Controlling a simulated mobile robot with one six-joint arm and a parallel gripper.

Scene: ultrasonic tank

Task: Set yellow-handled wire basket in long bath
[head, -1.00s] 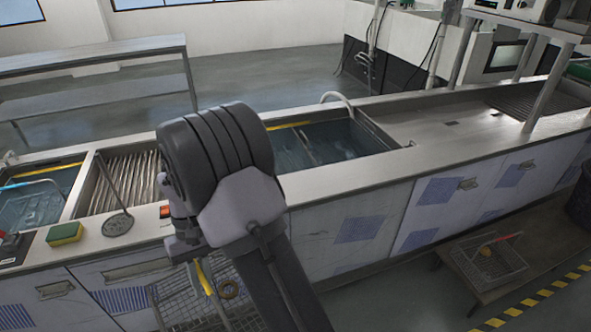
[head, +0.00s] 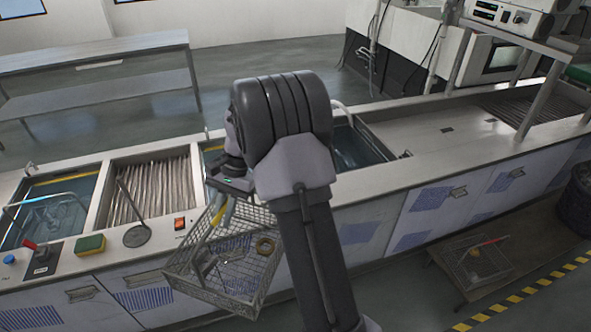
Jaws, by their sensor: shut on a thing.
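The yellow-handled wire basket (head: 192,287) hangs tilted in front of the counter's front panels, with a brass-coloured ring and other small parts in it. My gripper (head: 227,195) is shut on its yellow handle (head: 221,216), at about the counter's front edge. The fingertips are small and partly hidden. The long bath (head: 375,143), filled with dark water, is set in the counter behind my arm. My arm hides its middle. The basket is outside the bath, in front of it and to the left.
Left on the counter (head: 425,175) are a smaller bath (head: 55,218) with a basket in it, a ribbed drainer (head: 152,188), a round-ended tool (head: 137,236) and a sponge (head: 90,244). Another wire basket (head: 482,268) sits on a low platform at right.

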